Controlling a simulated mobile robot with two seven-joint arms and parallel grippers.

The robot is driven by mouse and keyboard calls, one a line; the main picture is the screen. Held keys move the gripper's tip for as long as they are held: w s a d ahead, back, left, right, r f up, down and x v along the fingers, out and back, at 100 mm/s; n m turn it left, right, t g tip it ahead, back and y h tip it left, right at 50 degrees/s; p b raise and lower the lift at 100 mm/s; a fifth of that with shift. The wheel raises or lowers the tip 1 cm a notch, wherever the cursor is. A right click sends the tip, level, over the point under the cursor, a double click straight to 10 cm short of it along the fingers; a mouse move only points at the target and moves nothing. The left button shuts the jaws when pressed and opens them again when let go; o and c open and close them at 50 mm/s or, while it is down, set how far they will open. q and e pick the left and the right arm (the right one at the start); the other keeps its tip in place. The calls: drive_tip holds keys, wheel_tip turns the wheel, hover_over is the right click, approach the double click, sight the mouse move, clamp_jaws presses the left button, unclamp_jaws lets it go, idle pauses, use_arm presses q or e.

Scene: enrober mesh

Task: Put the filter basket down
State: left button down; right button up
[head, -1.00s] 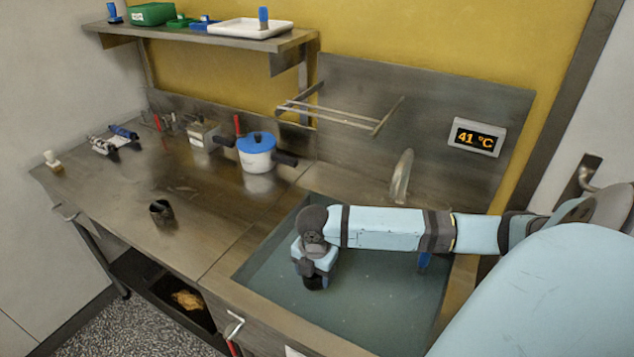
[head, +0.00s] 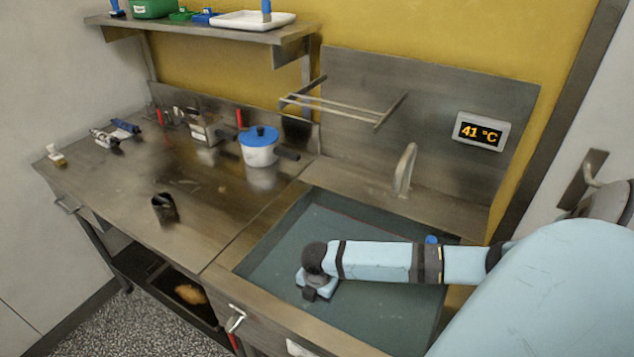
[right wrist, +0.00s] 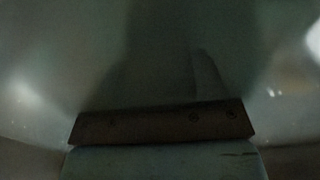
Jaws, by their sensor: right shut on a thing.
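My right gripper (head: 310,294) is low in the sink (head: 262,243), pointing down at the grey-green water. Its fingertips are hidden under the wrist and water. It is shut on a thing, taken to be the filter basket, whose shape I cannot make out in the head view. The right wrist view is dark and murky. It shows a brown bar with screws and a pale blue edge, but no clear outline of the basket. My left gripper is not in view.
A dark, open cup-like holder (head: 164,208) stands on the counter (head: 110,200). A white pot with a blue lid (head: 259,147) stands behind. A faucet (head: 405,168) rises at the sink's back, below a wall rack (head: 345,110). The display (head: 481,132) reads 41 °C.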

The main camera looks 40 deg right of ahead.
drive_tip(key=shift+f, duration=0.1)
drive_tip(key=o, duration=1.1)
wheel_tip(320, 180, up, 12)
drive_tip(key=shift+r+p, duration=0.15)
drive_tip(key=shift+p, duration=0.2)
